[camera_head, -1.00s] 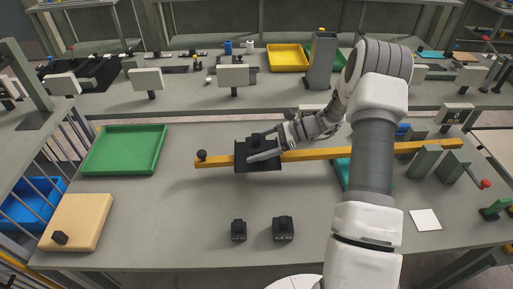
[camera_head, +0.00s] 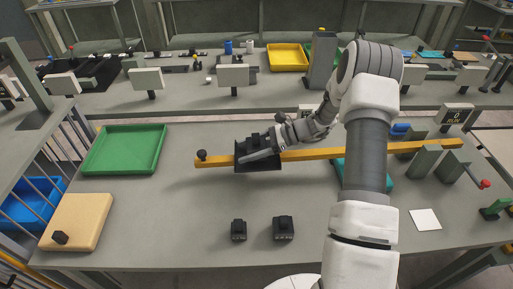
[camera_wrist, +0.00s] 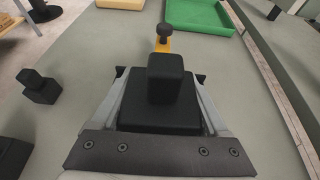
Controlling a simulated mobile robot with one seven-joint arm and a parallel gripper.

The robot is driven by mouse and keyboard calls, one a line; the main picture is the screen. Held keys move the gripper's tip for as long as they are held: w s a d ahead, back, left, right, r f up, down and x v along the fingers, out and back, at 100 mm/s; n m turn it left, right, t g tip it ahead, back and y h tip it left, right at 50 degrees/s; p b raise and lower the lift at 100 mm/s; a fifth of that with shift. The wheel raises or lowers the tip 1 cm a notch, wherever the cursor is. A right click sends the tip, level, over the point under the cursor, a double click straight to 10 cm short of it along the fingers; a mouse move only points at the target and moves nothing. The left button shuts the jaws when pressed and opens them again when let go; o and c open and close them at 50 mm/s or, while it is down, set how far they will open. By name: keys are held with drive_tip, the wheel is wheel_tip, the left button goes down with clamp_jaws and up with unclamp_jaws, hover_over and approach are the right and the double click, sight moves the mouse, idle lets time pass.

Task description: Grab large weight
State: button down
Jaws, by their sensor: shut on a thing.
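The large weight (camera_wrist: 160,112) is a black block with a square knob on top. In the wrist view it sits between the two grey fingers of my gripper (camera_wrist: 160,76), which is shut on its sides. In the head view my gripper (camera_head: 262,150) is over the black plate (camera_head: 258,165) on the yellow beam (camera_head: 320,154), with the weight at the plate. My fingers partly hide the weight there, and I cannot tell whether it touches the plate. Two smaller-looking black weights stand on the front table, one (camera_head: 238,229) left of the other (camera_head: 283,229).
A green tray (camera_head: 125,150) is at the left, with a tan board (camera_head: 78,222) in front of it. A black knob (camera_head: 202,155) tops the beam's left end. Grey posts stand at the right. The table's front middle is mostly clear.

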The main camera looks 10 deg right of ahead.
sight(247, 143)
drive_tip(key=shift+w+r, duration=0.1)
drive_tip(key=shift+r, duration=0.6)
wheel_tip(247, 143, up, 3)
drive_tip(key=shift+r, duration=0.1)
drive_tip(key=w+d+r, duration=0.2)
drive_tip(key=w+r, duration=0.4)
drive_tip(key=w, duration=0.5)
drive_tip(key=shift+d+r, duration=0.2)
drive_tip(key=shift+r, duration=0.05)
